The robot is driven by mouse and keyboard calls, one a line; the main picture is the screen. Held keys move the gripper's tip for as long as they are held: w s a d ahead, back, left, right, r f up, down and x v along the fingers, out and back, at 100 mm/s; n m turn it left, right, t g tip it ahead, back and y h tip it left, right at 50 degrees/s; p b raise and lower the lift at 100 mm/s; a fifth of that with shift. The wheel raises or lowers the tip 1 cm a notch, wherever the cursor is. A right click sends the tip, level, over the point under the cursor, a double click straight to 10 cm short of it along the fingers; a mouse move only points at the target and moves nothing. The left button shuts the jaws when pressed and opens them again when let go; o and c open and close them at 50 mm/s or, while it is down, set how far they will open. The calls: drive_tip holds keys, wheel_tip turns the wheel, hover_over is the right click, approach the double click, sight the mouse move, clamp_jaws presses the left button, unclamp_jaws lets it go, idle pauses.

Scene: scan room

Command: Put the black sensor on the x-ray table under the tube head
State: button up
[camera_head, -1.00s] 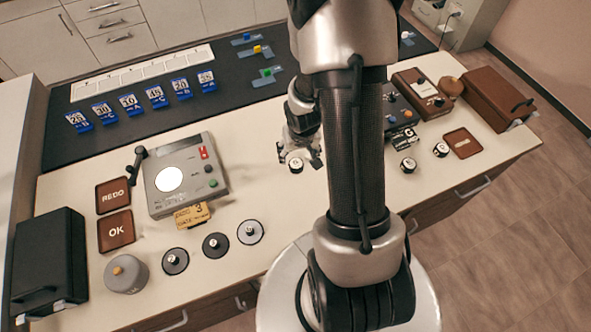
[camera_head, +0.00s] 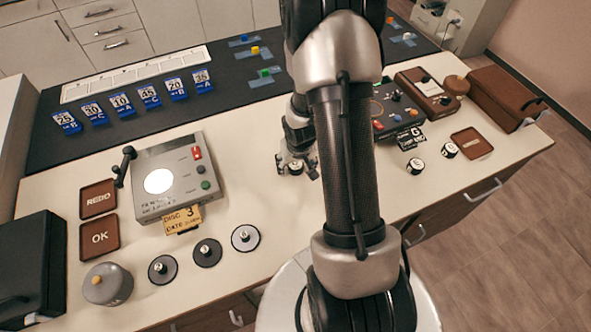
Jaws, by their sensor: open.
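My gripper (camera_head: 297,170) is open, low over the middle of the counter, partly screened by my arm. A small round dark piece with a pale top (camera_head: 295,167) sits at its fingertips; I cannot tell whether they touch it. I cannot pick out a black sensor, an x-ray table or a tube head with certainty. A grey box with a lit white disc (camera_head: 158,181) stands left of my gripper, a black lever at its back left corner. A yellow tag reading DISC 3 (camera_head: 183,218) is at its front.
Brown REDO (camera_head: 98,199) and OK (camera_head: 99,237) trays lie left, near a black case (camera_head: 40,268). Three discs (camera_head: 207,252) and a grey pot (camera_head: 107,290) line the front. Small pucks (camera_head: 415,166), a brown tray (camera_head: 472,142) and a brown case (camera_head: 505,97) are right. Numbered blue cards (camera_head: 122,104) stand behind.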

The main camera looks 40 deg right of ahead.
sight(296, 165)
drive_tip(key=shift+r, duration=0.1)
drive_tip(key=shift+c, duration=0.3)
drive_tip(key=c, duration=1.2)
drive_tip(key=shift+c, duration=0.2)
drive_tip(key=shift+r, duration=0.1)
wheel_tip(296, 165, up, 20)
drive_tip(key=p, duration=1.9)
drive_tip(key=shift+p, duration=0.4)
